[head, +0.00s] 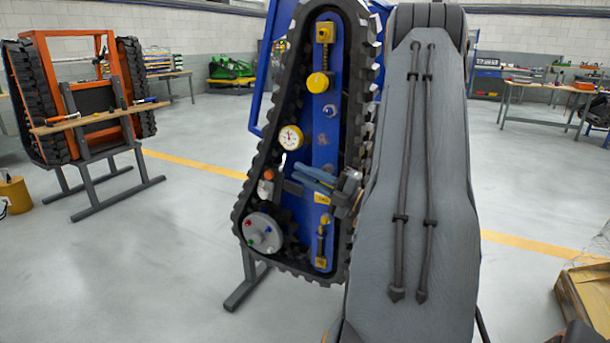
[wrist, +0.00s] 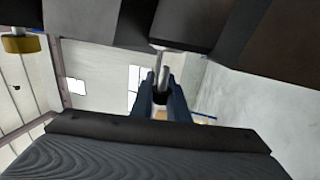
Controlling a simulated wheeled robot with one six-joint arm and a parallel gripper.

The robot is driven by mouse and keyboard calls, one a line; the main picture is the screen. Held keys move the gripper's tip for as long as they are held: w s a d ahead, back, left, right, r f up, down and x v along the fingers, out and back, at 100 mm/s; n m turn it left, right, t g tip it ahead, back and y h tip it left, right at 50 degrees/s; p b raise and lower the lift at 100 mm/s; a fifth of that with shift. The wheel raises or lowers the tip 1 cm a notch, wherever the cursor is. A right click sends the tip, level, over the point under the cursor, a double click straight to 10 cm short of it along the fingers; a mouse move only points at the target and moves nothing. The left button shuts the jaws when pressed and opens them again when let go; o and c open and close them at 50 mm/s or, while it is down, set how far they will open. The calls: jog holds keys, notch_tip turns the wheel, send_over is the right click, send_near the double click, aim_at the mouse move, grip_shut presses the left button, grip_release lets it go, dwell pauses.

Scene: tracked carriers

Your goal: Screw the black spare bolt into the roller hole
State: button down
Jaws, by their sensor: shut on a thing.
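My gripper (head: 299,173) reaches out from behind my grey arm in the head view, its blue-grey fingers pointing left in front of the blue carrier frame (head: 326,130). In the wrist view the fingers (wrist: 161,82) are closed around a small piece with a dark end and a grey shank, seemingly the black bolt (wrist: 163,77). The shank points away from my gripper. The grey roller (head: 262,233) is at the carrier's lower left, below and left of my gripper, apart from it. Red, green and blue bolt heads show on its face. The empty hole cannot be made out.
The black toothed track (head: 246,182) rings the frame; its dark blocks (wrist: 185,22) fill the top of the wrist view. A dial gauge (head: 290,137) and yellow knob (head: 318,83) stick out above my gripper. An orange carrier (head: 75,95) stands far left. Floor between is clear.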

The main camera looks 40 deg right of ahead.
jog(key=shift+w+d+b, duration=0.2)
jog(key=shift+w+d, duration=0.05)
jog(key=shift+d, duration=0.35)
jog(key=shift+w+d+b, duration=0.15)
jog(key=shift+w+d, duration=0.1)
jog(key=shift+d, duration=0.35)
jog(key=shift+w+d+b, duration=0.2)
jog(key=shift+w+d, duration=0.05)
jog(key=shift+d, duration=0.35)
jog(key=c, duration=1.6)
grip_release()
jog(key=shift+c, duration=0.2)
jog(key=shift+s, duration=0.1)
jog(key=v, duration=0.7)
jog(key=shift+s+d+f+b, duration=0.15)
jog(key=shift+s+d+b, duration=0.05)
jog(key=shift+b, duration=0.25)
jog(key=shift+s, duration=0.1)
